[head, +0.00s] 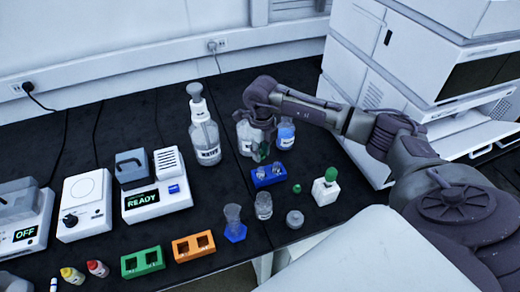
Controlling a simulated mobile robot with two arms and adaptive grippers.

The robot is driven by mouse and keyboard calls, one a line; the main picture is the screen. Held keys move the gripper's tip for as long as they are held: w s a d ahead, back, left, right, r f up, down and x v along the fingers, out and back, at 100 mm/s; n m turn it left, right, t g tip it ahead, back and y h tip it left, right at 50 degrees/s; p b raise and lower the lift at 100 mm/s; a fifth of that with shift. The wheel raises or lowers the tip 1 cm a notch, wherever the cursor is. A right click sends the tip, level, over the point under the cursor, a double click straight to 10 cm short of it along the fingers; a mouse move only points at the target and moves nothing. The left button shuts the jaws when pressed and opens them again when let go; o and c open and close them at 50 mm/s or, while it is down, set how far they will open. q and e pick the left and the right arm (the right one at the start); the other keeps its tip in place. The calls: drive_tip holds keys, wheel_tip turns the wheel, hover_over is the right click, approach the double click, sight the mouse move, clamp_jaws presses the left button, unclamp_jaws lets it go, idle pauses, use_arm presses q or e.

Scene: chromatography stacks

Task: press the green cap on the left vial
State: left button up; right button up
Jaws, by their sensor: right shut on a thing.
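The blue rack (262,181) stands on the black bench in the middle of the head view. It holds two small clear vials, a left vial (262,171) and a right vial (277,166). My right gripper (262,142) is above the left vial, pointing down. It is shut on a small green cap (264,153), partly hidden by the fingers. I cannot tell whether this cap touches the left vial. Another green cap (297,188) lies on the bench right of the rack. My left gripper is not in view.
A wash bottle (204,135) stands left of my right gripper; clear bottles and a blue-liquid bottle (286,134) stand behind it. Orange (194,247) and green (142,263) racks sit front left.

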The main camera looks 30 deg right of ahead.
sight(261, 169)
wheel_tip(261, 169, down, 4)
drive_tip(key=b, duration=0.2)
drive_tip(key=shift+f+b, duration=0.2)
drive_tip(key=shift+b, duration=0.15)
drive_tip(key=shift+f+b, duration=0.45)
drive_tip(key=shift+f, duration=0.15)
drive_tip(key=shift+f+b, duration=0.15)
drive_tip(key=shift+b, duration=0.25)
idle(1.4)
drive_tip(key=o, duration=0.8)
drive_tip(key=shift+o, duration=0.5)
drive_tip(key=o, duration=0.4)
